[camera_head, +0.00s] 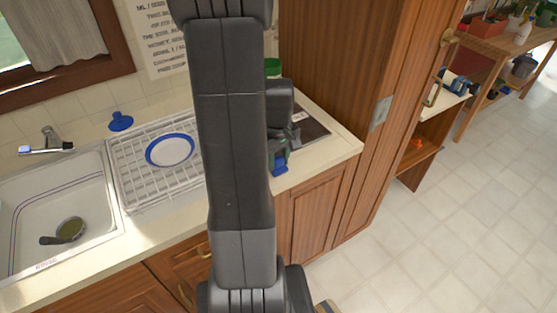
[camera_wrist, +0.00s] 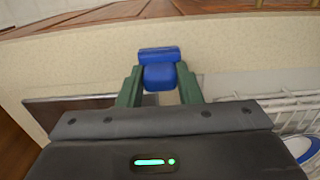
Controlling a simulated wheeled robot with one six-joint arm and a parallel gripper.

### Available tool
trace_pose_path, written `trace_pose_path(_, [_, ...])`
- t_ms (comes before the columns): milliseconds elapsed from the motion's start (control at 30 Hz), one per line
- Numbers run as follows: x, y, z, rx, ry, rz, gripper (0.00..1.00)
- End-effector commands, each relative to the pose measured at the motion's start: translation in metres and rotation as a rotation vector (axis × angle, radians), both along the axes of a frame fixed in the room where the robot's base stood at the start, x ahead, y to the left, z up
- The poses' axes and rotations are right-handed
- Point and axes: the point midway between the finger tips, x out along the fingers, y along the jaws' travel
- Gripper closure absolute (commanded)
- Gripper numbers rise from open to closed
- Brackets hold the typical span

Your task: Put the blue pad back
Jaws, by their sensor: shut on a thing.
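My gripper (camera_head: 282,150) is over the right part of the counter, partly hidden behind my arm in the head view. In the wrist view its two green fingers (camera_wrist: 160,92) are closed on a small blue pad (camera_wrist: 160,76). The blue pad also shows in the head view (camera_head: 279,168), below the gripper near the counter's front edge. I cannot tell whether the pad touches the counter.
A white dish rack (camera_head: 130,185) holds a blue-rimmed plate (camera_head: 170,151). A sink (camera_head: 60,205) with a pan is at the left. A blue plunger-like thing (camera_head: 120,121) stands behind the rack. A dark flat panel (camera_head: 312,128) lies on the counter near a wooden cabinet (camera_head: 335,60).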

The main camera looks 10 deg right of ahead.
Motion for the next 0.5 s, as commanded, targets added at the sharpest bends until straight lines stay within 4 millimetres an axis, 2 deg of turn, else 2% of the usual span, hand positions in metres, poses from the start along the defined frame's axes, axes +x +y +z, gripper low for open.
trace_pose_path(100, [0.0, 0.0, -0.0075, 0.0, 0.0, 0.0, 0.9])
trace_pose_path(467, [0.0002, 0.0, -0.0124, 0.0, -0.001, 0.0, 0.9])
trace_pose_path(500, [0.0001, 0.0, -0.0117, 0.0, -0.001, 0.0, 0.65])
